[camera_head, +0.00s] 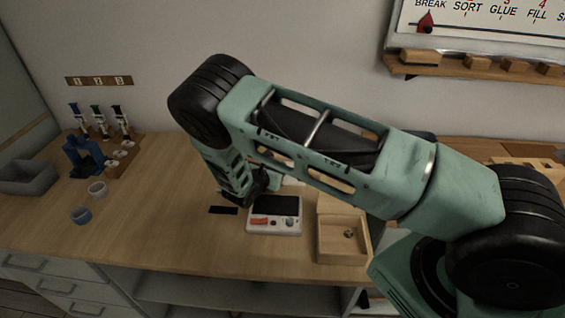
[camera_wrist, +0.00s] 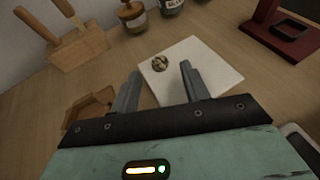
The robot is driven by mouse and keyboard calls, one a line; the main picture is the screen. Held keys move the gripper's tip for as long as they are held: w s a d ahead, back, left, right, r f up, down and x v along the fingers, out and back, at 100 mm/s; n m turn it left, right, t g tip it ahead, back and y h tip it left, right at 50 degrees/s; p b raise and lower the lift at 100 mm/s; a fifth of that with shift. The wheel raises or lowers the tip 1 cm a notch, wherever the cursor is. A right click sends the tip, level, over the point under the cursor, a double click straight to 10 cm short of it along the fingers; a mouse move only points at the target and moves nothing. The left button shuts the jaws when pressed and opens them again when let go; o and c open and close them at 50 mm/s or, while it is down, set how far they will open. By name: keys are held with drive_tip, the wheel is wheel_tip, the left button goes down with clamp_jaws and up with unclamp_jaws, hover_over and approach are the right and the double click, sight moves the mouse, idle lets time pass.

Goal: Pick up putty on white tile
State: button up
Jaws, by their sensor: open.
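The white tile (camera_wrist: 215,72) lies flat on the wooden bench in the wrist view. The putty (camera_wrist: 160,63), a small dark and pale mottled lump, rests near the tile's left corner. My gripper (camera_wrist: 162,73) is open, with its two grey fingers apart and nothing between them. In the picture the putty shows between and just beyond the fingertips; how high the fingers are above the tile I cannot tell. In the head view my arm hides most of the tile, and the putty is not visible.
A wooden tool block (camera_wrist: 80,47), a jar (camera_wrist: 132,17) and a dark red stand (camera_wrist: 283,32) surround the tile. A wooden tray (camera_wrist: 88,108) lies left of my fingers. A white device (camera_head: 275,228) and open wooden box (camera_head: 341,255) stand near the bench's front.

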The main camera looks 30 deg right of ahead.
drive_tip(key=shift+x, duration=1.2)
clamp_jaws()
